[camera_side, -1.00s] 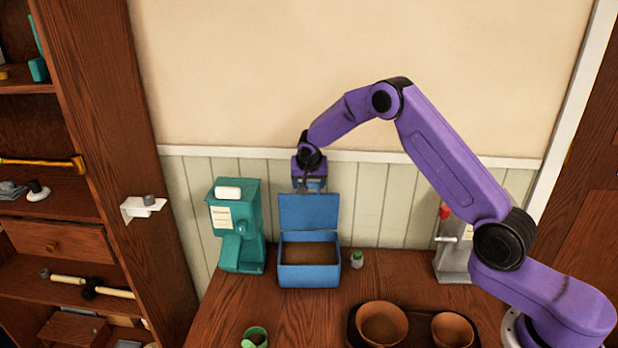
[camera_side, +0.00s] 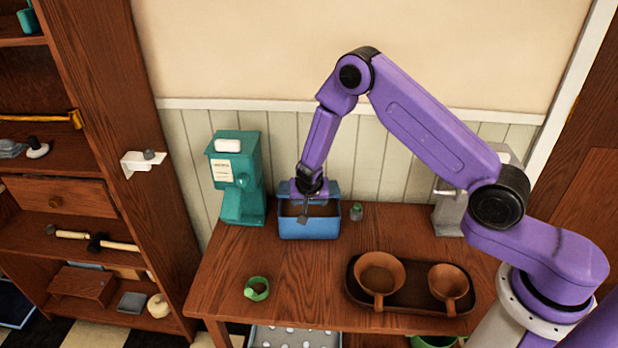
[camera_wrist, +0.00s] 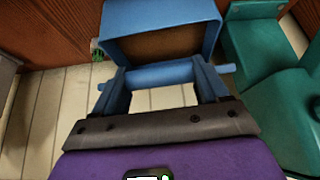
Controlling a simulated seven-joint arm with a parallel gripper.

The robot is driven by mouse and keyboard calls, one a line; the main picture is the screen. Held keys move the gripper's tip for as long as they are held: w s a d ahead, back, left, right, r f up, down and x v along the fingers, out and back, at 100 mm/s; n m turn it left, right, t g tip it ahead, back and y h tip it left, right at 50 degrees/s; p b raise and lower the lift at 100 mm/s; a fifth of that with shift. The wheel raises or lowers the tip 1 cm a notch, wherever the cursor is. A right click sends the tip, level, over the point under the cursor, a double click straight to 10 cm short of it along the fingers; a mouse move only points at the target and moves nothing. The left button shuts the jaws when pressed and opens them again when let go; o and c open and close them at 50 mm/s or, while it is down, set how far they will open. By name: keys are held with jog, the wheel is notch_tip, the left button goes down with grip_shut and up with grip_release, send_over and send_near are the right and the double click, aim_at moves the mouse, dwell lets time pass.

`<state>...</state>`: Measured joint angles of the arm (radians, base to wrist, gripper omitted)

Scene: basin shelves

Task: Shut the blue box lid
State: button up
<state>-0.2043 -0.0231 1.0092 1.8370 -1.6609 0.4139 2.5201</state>
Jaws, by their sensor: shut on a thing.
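The blue box (camera_side: 310,230) stands on the table against the wall, its brown inside partly visible in the side view. Its blue lid (camera_side: 334,188) is up at the back edge, looking low and foreshortened, so it is tilted. In the wrist view the box (camera_wrist: 160,12) shows at the top, and a blue bar, which looks like the lid edge (camera_wrist: 165,76), crosses by my fingers. The exact contact is hidden in the side view.
A teal dispenser (camera_side: 238,180) stands close on the left of the box. A small green-topped jar (camera_side: 356,212) stands on its right. A tray (camera_side: 405,300) with brown pans and a green ring (camera_side: 257,289) are nearer the front. The table before the box is clear.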

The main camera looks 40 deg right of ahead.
jog(key=f, duration=0.2)
jog(key=s+f, duration=0.1)
jog(key=f, duration=0.2)
jog(key=a+f, duration=0.1)
jog(key=f, duration=0.1)
jog(key=shift+s+f, duration=0.35)
jog(key=shift+f, duration=0.05)
jog(key=o, duration=1.5)
jog(key=shift+r, duration=0.15)
jog(key=shift+w, duration=0.1)
jog(key=shift+r, duration=0.1)
jog(key=v, duration=1.7)
jog(key=shift+a+r, duration=0.1)
jog(key=shift+a, duration=0.05)
jog(key=shift+r, duration=0.1)
